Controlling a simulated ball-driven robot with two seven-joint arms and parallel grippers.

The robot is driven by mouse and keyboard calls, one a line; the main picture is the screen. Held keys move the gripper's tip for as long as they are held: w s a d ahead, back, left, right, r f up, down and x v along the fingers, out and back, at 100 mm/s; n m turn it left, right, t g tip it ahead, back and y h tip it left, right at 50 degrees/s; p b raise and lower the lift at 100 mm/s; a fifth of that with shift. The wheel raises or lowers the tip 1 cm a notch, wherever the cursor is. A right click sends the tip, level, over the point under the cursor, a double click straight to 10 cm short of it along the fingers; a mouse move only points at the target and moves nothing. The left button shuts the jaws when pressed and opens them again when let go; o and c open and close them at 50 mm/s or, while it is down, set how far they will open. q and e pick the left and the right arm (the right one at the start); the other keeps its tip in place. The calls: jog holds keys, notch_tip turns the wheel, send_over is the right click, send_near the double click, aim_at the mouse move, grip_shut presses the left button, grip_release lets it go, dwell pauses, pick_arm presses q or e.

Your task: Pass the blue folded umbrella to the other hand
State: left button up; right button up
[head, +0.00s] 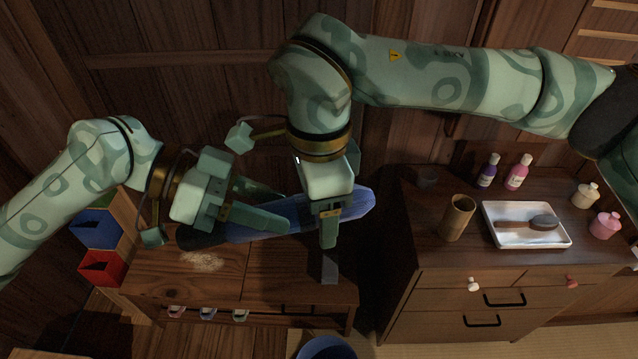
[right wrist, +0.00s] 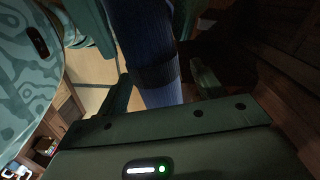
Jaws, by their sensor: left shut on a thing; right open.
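The blue folded umbrella (head: 358,205) lies roughly level in the air above the low wooden table in the head view. Its dark handle end points left and its blue end points right. My left gripper (head: 262,208) is shut on the umbrella left of its middle. My right gripper (head: 329,225) is open and comes down over the umbrella nearer its right end. In the right wrist view the umbrella (right wrist: 150,45), with a dark band, passes between the open fingers of my right gripper (right wrist: 163,92). I cannot tell whether those fingers touch it.
The low wooden table (head: 160,283) carries a pale crumb patch (head: 202,261) and a grey block (head: 330,268). A cabinet (head: 430,290) at right holds a brown cup (head: 457,217), white tray with brush (head: 500,238), and bottles (head: 518,172). Blue (head: 95,229) and red (head: 101,268) bins stand left.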

jog(key=c, duration=1.2)
pick_arm(q)
jog(key=o, duration=1.4)
jog(key=shift+a, duration=0.1)
